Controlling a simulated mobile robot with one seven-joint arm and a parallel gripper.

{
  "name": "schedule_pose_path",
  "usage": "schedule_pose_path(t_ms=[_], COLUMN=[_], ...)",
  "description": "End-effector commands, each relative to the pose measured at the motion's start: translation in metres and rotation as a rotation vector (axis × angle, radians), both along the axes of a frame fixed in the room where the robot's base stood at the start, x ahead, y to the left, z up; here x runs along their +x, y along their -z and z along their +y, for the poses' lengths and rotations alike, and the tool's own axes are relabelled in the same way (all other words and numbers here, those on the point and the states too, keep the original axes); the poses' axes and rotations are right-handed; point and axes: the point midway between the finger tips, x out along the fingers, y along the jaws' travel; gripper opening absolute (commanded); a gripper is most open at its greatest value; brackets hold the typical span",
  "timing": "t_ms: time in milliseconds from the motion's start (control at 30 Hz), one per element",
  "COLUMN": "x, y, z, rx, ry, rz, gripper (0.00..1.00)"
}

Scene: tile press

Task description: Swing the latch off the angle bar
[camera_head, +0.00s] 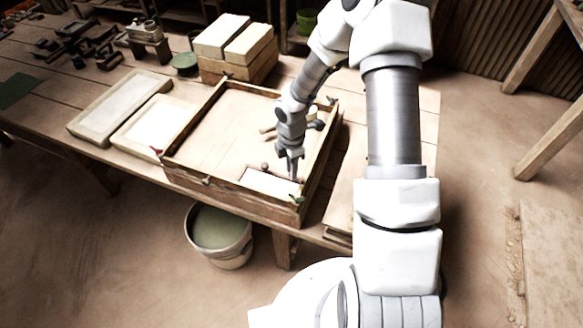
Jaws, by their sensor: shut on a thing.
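A shallow wooden frame (185,178) lies on the workbench, with a pale panel inside it. My gripper (294,183) points down at the frame's near right corner, beside a white slab (265,182). A small green piece (296,199) sits at this corner, right under my fingertips; it looks like the latch. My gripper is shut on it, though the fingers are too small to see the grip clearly. I cannot make out the angle bar apart from the frame's dark edges. My wrist hides part of the frame's inside and right side.
Two pale framed slabs (120,103) lie left of the frame. Cream blocks on a wooden box (238,70) stand behind it. Tools lie at the far left of the bench (45,85). A bucket (219,236) stands on the floor below the front edge.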

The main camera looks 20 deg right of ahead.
Motion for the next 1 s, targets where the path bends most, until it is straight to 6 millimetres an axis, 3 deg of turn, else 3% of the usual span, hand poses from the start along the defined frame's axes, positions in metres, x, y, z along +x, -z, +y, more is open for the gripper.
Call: schedule_pose_path(t_ms=[367,1000], x=[0.004,0.015], y=[0.001,0.002], z=[-0.003,-0.02], rx=[-0.001,0.0], ry=[0.118,0.698], rz=[-0.002,-0.003], gripper=[0.0,0.0])
